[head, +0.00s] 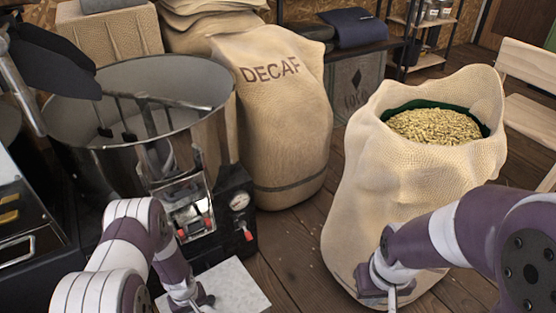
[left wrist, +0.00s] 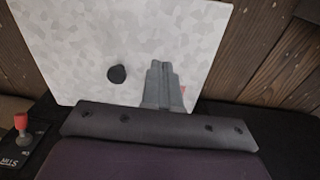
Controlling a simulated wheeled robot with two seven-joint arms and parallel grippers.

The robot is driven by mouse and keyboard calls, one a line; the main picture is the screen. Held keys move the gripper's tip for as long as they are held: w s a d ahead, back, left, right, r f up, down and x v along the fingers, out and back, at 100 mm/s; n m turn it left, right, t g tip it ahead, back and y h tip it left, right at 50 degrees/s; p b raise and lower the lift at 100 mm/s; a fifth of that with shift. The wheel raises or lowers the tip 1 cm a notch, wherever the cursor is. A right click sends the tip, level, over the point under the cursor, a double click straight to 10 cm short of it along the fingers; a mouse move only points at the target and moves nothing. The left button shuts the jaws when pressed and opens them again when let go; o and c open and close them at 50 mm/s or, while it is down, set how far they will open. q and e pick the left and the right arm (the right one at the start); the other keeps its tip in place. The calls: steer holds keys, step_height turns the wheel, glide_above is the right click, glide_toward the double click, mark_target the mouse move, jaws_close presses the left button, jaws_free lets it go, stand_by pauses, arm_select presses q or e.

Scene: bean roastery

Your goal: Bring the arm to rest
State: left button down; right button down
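My left arm comes in from the lower left of the head view. Its gripper (head: 197,301) is low, over a pale speckled slab (head: 235,284), and partly cut off by the frame's bottom edge. In the left wrist view, the left gripper's fingers (left wrist: 163,85) are together with nothing visible between them. The slab (left wrist: 70,50) lies beyond them. My right arm comes in from the right. Its gripper (head: 391,291) points down in front of the open burlap sack (head: 365,190). Its fingertips are too small and cut off to tell their opening.
A steel roasting drum (head: 180,90) with a gauge stands at left. A closed DECAF sack (head: 285,120) stands behind. The open sack holds pale green beans (head: 435,126). A wooden chair (head: 528,75) is at right. A small dark disc (left wrist: 117,74) shows against the slab.

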arm_select(q)
steer(key=shift+r, duration=0.55)
arm_select(e)
steer(key=shift+r, duration=0.55)
